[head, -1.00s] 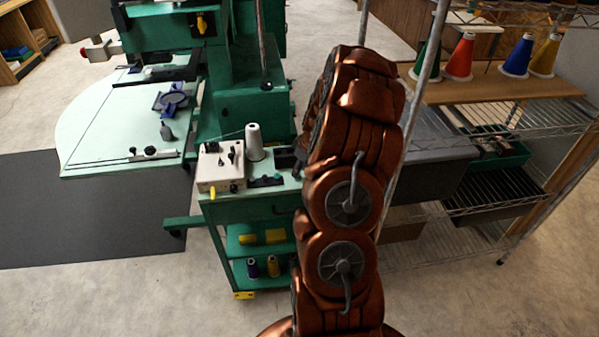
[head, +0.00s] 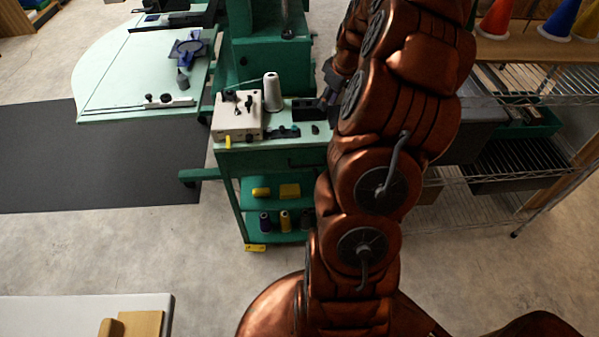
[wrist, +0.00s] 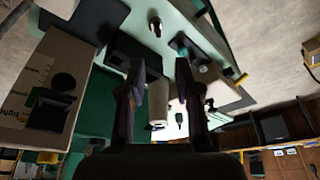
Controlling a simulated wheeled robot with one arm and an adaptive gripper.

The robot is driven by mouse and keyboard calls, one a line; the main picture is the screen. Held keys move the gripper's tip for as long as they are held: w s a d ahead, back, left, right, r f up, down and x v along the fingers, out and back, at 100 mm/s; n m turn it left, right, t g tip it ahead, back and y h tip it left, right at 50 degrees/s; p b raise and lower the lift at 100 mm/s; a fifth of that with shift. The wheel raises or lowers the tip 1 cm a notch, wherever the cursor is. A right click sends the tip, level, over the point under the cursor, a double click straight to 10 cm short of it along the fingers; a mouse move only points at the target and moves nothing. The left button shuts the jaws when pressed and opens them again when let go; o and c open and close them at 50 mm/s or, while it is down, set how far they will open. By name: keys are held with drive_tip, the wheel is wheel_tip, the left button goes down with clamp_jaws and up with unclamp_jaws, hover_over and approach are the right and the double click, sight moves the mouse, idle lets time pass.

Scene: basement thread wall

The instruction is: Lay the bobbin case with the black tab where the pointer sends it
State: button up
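My gripper (wrist: 160,78) shows in the wrist view with its two dark fingers apart and nothing visible held between them. In the head view its dark end (head: 328,90) is partly hidden by my arm, above the right side of the green cart's top. Small dark pieces (head: 284,132) lie on that cart top, beside a beige box (head: 238,115) with dark levers and a yellow part. I cannot tell which piece is the bobbin case with the black tab. I cannot make out a pointer or its direction.
A white thread cone (head: 272,92) stands behind the small pieces. The green machine (head: 262,60) rises behind the cart. Wire shelving (head: 550,100) stands at right. A white table (head: 60,310) with wooden blocks is at lower left. The floor between is clear.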

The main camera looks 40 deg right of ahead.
drive_tip(key=s+a+r+g+y, duration=0.1)
drive_tip(key=s+a+r, duration=0.15)
drive_tip(key=a, duration=0.95)
drive_tip(key=s+a+r+g, duration=0.15)
drive_tip(key=a+r, duration=0.25)
drive_tip(key=a, duration=0.9)
drive_tip(key=s+a+g, duration=0.1)
drive_tip(key=s+a, duration=0.3)
drive_tip(key=s, duration=0.3)
drive_tip(key=s+a+m+h, duration=0.1)
drive_tip(key=s+a, duration=0.3)
drive_tip(key=s, duration=0.3)
drive_tip(key=s+a+g, duration=0.1)
drive_tip(key=s+a, duration=0.3)
drive_tip(key=s, duration=0.3)
drive_tip(key=shift+s+a+f+m+g, duration=0.25)
drive_tip(key=shift+s+a+m+g, duration=0.05)
drive_tip(key=shift+s+g, duration=0.1)
drive_tip(key=shift+d, duration=0.15)
